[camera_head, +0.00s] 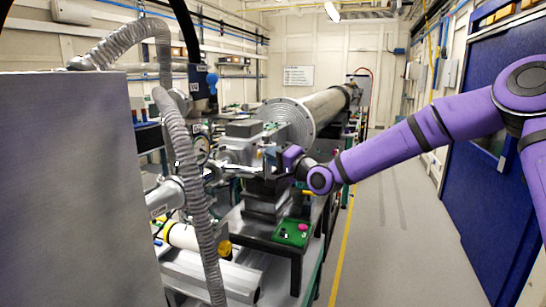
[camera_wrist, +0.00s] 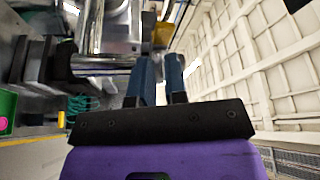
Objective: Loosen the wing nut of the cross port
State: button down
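My gripper (camera_head: 282,160) is at the end of the purple arm, close against the metal beamline assembly in the head view. In the wrist view its two blue fingers (camera_wrist: 160,68) stand apart with a narrow gap between them. A small brass-yellow part (camera_wrist: 162,35) shows just beyond the gap; I cannot tell whether it is the wing nut or whether the fingers touch it. The silvery metal assembly (camera_head: 240,150), probably with the cross port, lies left of my gripper. Its metal body (camera_wrist: 110,62) also shows left of the fingers. No wing nut is clearly visible in the head view.
A large flanged cylinder (camera_head: 290,122) lies behind the assembly. A ribbed hose (camera_head: 182,150) and a grey cabinet (camera_head: 75,190) stand at the left. The floor (camera_head: 385,245) at the right is clear, beside a blue door (camera_head: 490,150).

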jog(key=shift+n, duration=0.3)
jog(key=n+g+y, duration=0.1)
jog(key=n+y, duration=0.1)
jog(key=n, duration=0.3)
jog(key=n+g+y, duration=0.1)
jog(key=n+y, duration=0.1)
jog(key=n, duration=0.3)
jog(key=n+g+y, duration=0.2)
jog(key=n, duration=0.4)
jog(key=shift+w+d+f, duration=0.1)
jog(key=shift+w+f, duration=0.15)
jog(key=shift+n, duration=0.3)
jog(key=c, duration=1.3)
grip_release()
